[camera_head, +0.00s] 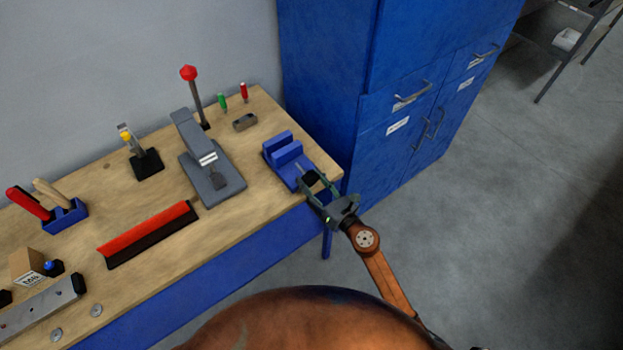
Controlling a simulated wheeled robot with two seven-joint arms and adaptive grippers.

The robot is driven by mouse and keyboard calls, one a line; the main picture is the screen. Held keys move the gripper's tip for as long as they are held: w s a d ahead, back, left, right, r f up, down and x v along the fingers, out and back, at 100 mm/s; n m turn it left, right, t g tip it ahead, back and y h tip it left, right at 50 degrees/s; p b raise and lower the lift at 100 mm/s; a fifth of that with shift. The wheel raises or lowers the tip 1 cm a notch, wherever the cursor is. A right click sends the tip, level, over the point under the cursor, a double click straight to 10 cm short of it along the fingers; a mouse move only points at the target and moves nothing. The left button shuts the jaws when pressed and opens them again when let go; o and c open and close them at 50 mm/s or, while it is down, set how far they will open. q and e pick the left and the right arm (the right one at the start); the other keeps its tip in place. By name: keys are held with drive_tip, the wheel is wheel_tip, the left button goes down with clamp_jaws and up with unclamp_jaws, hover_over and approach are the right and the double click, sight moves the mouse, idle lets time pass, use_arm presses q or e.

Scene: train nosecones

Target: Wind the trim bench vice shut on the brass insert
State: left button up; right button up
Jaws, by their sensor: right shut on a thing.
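The blue bench vice (283,153) stands at the right front corner of the wooden workbench, with its screw end toward the bench's front edge. My right gripper (317,184) is at that screw end, its fingers closed around the vice handle, which is mostly hidden between them. I cannot make out the brass insert in or near the vice jaws at this size. My left gripper is not in view.
The bench (120,200) also bears a grey lever press (205,160), a red-and-black bar (150,235), a black-based clamp (145,163), a blue tool holder (66,216) and small screwdrivers. A blue cabinet (390,110) stands close to the right. Open floor lies in front.

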drive_tip(key=shift+m, duration=0.8)
drive_tip(key=shift+d, duration=0.1)
drive_tip(key=o, duration=1.2)
drive_tip(key=shift+c, duration=0.2)
